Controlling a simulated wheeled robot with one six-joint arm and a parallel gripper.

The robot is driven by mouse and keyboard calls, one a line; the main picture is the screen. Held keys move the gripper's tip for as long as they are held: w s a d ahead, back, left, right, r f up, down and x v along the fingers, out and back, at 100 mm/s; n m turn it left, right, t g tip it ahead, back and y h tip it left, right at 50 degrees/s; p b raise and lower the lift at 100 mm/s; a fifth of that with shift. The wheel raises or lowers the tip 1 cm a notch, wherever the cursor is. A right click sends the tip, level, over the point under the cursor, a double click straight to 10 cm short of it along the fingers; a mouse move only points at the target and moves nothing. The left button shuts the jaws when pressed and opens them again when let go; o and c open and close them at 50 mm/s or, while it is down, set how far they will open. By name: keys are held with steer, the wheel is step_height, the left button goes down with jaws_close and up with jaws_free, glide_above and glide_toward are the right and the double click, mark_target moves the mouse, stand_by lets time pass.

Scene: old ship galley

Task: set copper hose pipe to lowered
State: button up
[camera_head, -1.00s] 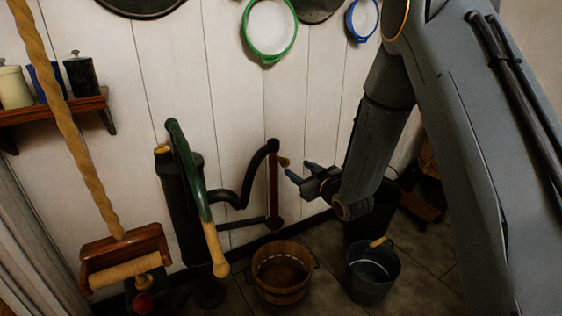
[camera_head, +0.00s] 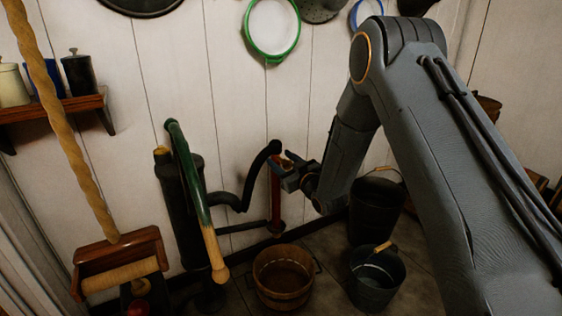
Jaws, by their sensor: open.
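The copper hose pipe (camera_head: 276,205) is a slim reddish-brown pipe. It stands close to vertical by the wall, below the black curved spout (camera_head: 262,160) of the hand pump (camera_head: 180,215). Its lower end is near a black joint at floor height. My gripper (camera_head: 283,170) is open at the upper part of the pipe, coming from the right. Its fingers overlap the pipe in the picture; I cannot tell whether they touch it. The small light knob at the pipe's top is hidden behind my gripper.
A wooden tub (camera_head: 284,298) stands on the floor below the pipe. A dark metal bucket (camera_head: 376,294) and a larger black bucket (camera_head: 380,205) stand to the right. The pump's green handle (camera_head: 188,170) slants down at the left. A mop wringer (camera_head: 120,262) is further left.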

mark_target(278, 232)
steer(key=shift+c, duration=0.2)
jaws_close()
step_height(278, 232, down, 33)
steer(key=b, duration=1.4)
steer(key=shift+f, duration=0.15)
steer(key=shift+f+b, duration=0.45)
steer(key=shift+f, duration=0.3)
steer(key=shift+s+f, duration=0.1)
steer(key=shift+c, duration=1.2)
jaws_free()
steer(key=shift+o, duration=1.4)
